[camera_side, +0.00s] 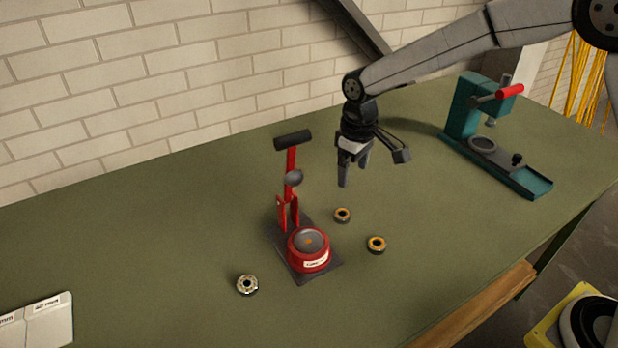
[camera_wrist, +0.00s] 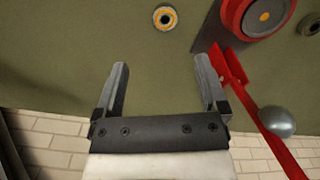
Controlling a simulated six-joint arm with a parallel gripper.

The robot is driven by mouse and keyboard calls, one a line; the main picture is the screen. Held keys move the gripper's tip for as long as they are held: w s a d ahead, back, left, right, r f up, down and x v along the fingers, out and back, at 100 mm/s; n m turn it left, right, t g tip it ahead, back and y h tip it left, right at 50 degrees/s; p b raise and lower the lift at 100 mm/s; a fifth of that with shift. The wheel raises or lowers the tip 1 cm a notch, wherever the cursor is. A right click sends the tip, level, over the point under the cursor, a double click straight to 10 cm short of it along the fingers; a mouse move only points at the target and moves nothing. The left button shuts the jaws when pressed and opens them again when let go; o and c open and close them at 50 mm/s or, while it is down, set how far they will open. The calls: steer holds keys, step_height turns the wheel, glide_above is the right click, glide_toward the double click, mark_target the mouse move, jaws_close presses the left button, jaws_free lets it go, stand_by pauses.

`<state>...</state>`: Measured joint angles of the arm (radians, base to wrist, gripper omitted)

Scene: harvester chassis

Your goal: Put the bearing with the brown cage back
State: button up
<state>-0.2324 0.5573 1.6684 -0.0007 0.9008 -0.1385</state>
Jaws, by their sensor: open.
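Three ring bearings lie on the green bench in the side view. One with an orange-brown cage (camera_side: 343,215) is right of the red lever device. A second with a brighter orange cage (camera_side: 376,244) is nearer the front. A third with a pale cage (camera_side: 247,284) lies front left. I cannot firmly tell which cage counts as brown. In the wrist view, one orange-caged bearing (camera_wrist: 165,18) shows at the top, ahead of the fingers. My gripper (camera_side: 354,173) is open, empty and pointing down above the bench; it also shows in the wrist view (camera_wrist: 161,64).
The red lever device (camera_side: 309,262) has a round grey top with an orange centre and an upright lever. A teal press (camera_side: 462,108) stands at the back right. A white labelled box (camera_side: 48,322) is at the front left. A brick wall (camera_side: 120,100) runs behind the bench.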

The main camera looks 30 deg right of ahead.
steer(key=s+d+f+m+t, duration=0.1)
steer(key=s+d+m, duration=0.1)
steer(key=s+d, duration=0.3)
steer(key=s+d+m+t, duration=0.1)
steer(key=s+d, duration=0.5)
steer(key=s, duration=0.8)
steer(key=shift+f+m, duration=0.35)
steer(key=shift+m, duration=0.25)
